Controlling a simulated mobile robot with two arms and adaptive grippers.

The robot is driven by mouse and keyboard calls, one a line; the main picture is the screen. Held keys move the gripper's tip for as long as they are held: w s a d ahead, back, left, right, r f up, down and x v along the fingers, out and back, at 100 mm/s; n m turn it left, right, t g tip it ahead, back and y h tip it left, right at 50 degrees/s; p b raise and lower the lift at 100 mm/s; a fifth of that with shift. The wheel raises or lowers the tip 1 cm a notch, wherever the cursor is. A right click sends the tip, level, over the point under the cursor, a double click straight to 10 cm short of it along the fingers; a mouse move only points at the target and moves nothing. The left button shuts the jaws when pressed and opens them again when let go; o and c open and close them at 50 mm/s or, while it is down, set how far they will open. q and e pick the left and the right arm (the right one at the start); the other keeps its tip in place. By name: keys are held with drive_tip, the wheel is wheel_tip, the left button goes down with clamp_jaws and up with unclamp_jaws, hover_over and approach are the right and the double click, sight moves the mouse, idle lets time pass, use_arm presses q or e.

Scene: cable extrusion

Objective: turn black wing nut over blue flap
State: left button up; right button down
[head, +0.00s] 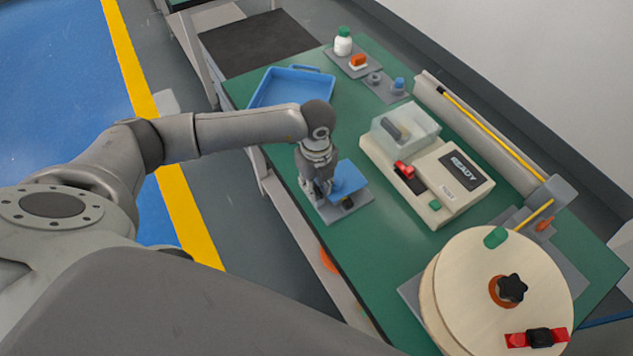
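The blue flap (349,177) sits on a grey plate (358,205) near the front edge of the green table. A small black part, which looks like the wing nut (347,202), shows at the flap's front edge. My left gripper (322,196) points down at the left side of the flap, very close to it. Its fingers are small and partly merge with the flap and plate, so I cannot tell whether they touch anything. My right gripper is not in view.
A blue tray (292,73) lies at the far left of the table. A beige device (450,205) marked READY stands to the right. A wooden reel (470,315) with a black star knob (512,288) is at the front right. Bare green table (370,260) lies between.

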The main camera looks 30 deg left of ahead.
use_arm(q)
drive_tip(key=shift+f, duration=0.1)
clamp_jaws()
